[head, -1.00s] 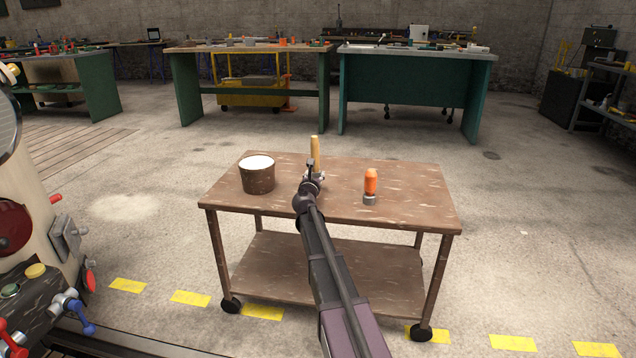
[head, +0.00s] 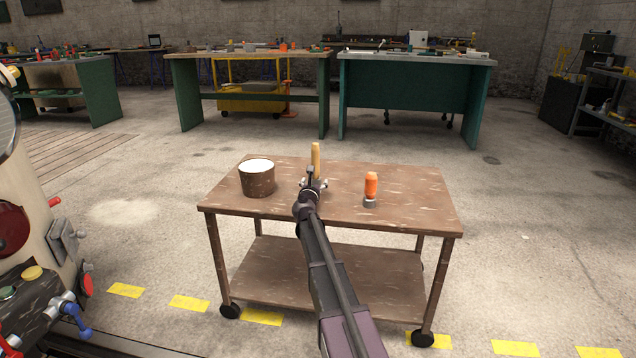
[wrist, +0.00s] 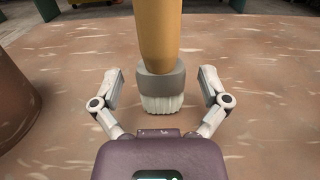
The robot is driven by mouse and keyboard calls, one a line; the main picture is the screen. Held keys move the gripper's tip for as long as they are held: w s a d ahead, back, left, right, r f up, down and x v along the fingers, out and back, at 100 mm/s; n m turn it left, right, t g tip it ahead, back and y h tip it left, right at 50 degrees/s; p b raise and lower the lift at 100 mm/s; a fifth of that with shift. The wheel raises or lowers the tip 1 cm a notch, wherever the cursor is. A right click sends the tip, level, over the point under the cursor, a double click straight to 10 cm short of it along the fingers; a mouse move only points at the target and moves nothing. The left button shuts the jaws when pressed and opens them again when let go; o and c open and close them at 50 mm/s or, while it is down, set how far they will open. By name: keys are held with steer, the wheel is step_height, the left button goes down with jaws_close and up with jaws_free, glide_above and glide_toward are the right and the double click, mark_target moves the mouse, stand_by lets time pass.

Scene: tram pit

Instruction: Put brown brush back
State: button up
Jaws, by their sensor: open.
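The brown brush (head: 316,159) has a tan handle and stands upright on the trolley top, behind my gripper. In the wrist view the brush (wrist: 160,85) shows a grey collar and white bristles pointing down. My gripper (wrist: 162,88) is open, with one finger on each side of the collar and a gap on both sides; it also shows in the head view (head: 314,183). The top of the handle is cut off in the wrist view.
On the brown trolley (head: 415,205), a brown pot with a white top (head: 257,181) stands left of the brush. An orange-handled brush (head: 371,187) stands to the right. The trolley's front right is clear. Workbenches (head: 415,95) stand farther back.

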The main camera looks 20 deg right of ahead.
steer(key=shift+r, duration=0.15)
steer(key=v, duration=1.2)
stand_by(0.8)
